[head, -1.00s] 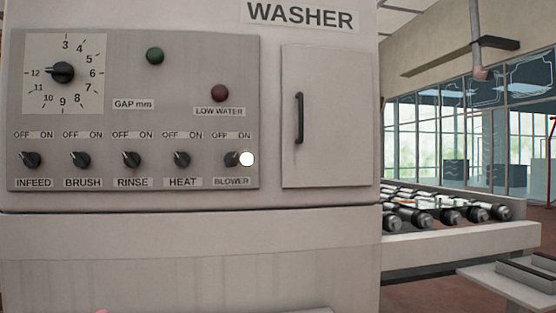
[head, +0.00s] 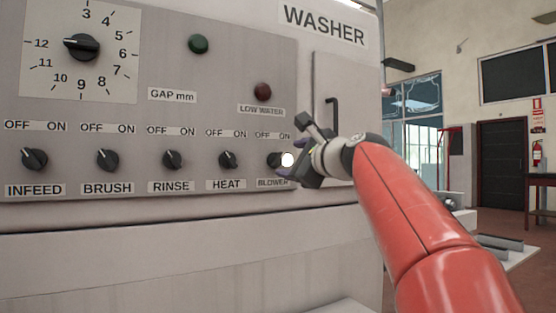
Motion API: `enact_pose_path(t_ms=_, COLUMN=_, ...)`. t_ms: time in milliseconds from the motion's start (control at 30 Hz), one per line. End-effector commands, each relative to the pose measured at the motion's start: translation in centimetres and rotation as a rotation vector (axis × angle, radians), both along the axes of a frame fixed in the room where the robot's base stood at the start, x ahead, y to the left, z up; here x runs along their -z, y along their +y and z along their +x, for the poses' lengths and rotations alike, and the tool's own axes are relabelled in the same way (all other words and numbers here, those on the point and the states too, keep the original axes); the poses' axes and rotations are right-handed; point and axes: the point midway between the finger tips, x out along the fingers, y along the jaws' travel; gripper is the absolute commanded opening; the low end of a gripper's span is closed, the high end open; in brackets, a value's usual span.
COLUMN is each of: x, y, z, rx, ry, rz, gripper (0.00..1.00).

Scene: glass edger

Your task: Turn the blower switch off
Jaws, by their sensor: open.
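The blower switch (head: 274,160) is a dark rotary knob above the BLOWER label (head: 272,183), at the right end of the knob row. A round white spot (head: 288,160) shows at its right side. The knob is partly crowded by my gripper, so its exact pointing is hard to read now. The OFF and ON marks (head: 272,135) are above it. My gripper (head: 294,148) is open, with its fingers above and below the white spot at the knob's right. Whether it touches the knob cannot be told.
The HEAT knob (head: 228,160) is just left, with RINSE (head: 172,160), BRUSH (head: 108,160) and INFEED (head: 34,159) beyond. The low water lamp (head: 262,92) is above.

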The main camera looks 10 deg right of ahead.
Motion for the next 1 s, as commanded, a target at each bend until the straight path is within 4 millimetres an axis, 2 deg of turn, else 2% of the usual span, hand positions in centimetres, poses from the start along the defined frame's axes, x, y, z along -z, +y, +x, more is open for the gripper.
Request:
enact_pose_path(t_ms=100, x=-0.1, y=0.7, z=2.1, rx=-0.003, ry=0.002, rz=-0.003, gripper=0.61)
enact_pose_path(t_ms=333, x=-0.1, y=1.8, z=5.0, rx=-0.003, ry=0.002, rz=-0.004, gripper=0.61)
enact_pose_path(t_ms=500, x=0.0, y=2.0, z=5.8, rx=-0.002, ry=0.002, rz=-0.006, gripper=0.61)
enact_pose_path(t_ms=733, x=0.1, y=2.0, z=5.8, rx=-0.002, ry=0.000, rz=-0.006, gripper=0.61)
enact_pose_path(t_ms=1000, x=0.1, y=2.0, z=5.8, rx=-0.002, ry=0.000, rz=-0.006, gripper=0.26)
